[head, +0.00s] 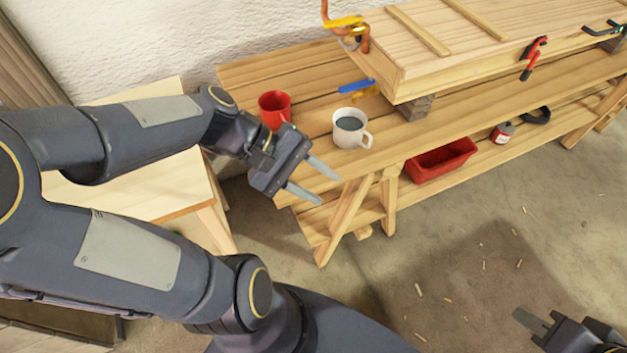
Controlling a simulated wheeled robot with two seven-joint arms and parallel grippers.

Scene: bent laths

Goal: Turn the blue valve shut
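The blue valve handle (357,86) is a short flat lever. It sits on a brass valve body (369,91) at the back of the wooden bench, by the left end of a long wooden box. The handle lies nearly level, slanting slightly in the picture. My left gripper (327,188) is open and empty, with its two grey fingers apart. It is in front of the bench's left part, nearer to me than the valve and apart from it. My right gripper (530,320) is at the bottom right corner, partly cut off, away from the bench; its opening is unclear.
A yellow handle (343,23) sits on a copper pipe above. A red bin (440,162) is on the lower shelf. The floor at right is open.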

